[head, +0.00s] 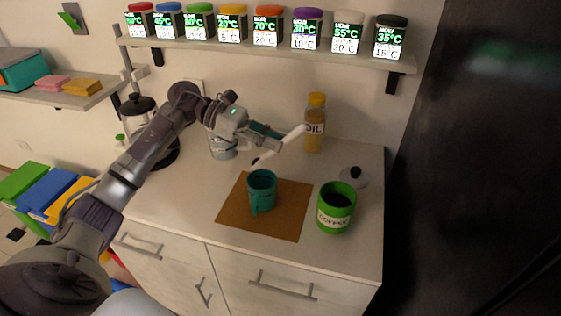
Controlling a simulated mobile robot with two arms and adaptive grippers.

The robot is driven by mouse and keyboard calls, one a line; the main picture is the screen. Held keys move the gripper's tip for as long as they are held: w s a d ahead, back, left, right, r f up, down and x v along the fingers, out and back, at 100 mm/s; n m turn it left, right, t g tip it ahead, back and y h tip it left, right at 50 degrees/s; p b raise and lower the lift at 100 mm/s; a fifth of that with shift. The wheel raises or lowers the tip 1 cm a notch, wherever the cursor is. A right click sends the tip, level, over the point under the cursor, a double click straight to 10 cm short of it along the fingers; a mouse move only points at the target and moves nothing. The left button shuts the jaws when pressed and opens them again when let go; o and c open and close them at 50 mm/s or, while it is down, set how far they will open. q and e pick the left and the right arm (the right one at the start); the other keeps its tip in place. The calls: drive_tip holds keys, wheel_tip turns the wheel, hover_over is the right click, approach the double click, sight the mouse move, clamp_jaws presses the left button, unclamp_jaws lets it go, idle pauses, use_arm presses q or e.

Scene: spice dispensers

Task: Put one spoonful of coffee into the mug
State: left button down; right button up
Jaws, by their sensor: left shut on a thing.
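A teal mug (262,192) stands upright on a brown mat (288,222) on the counter. A green jar labelled COFFEE (335,210) stands open to the right of the mat, with dark contents showing. Its likely lid (353,177), light with a dark knob, lies behind it on the counter. My left gripper (272,136) is shut on a white spoon (285,143) with a dark tip. The spoon is above and behind the mug, its dark end lower and toward the mug. Whether the spoon holds coffee is too small to tell. My right gripper is not in view.
An oil bottle (315,125) stands at the back of the counter, just right of the spoon. A French press (142,115) and a pale canister (222,148) stand at the back left. A shelf (270,46) with several spice dispensers hangs above. The front left counter is clear.

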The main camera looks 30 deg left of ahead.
use_arm(q)
drive_tip(key=a+h+b, duration=0.1)
drive_tip(key=b, duration=0.2)
drive_tip(key=a+t+h+b, duration=0.1)
drive_tip(key=h+b, duration=0.1)
drive_tip(key=b, duration=0.2)
drive_tip(key=shift+s+a+h, duration=0.25)
drive_tip(key=shift+s+h, duration=0.05)
drive_tip(key=shift+s+a+r+h+b, duration=0.1)
drive_tip(key=shift+a+r+h+b, duration=0.2)
drive_tip(key=shift+h+b, duration=0.15)
drive_tip(key=shift+r, duration=0.2)
drive_tip(key=shift+r, duration=0.1)
wheel_tip(320, 180, up, 5)
drive_tip(key=shift+f+p, duration=0.1)
drive_tip(key=shift+p, duration=0.75)
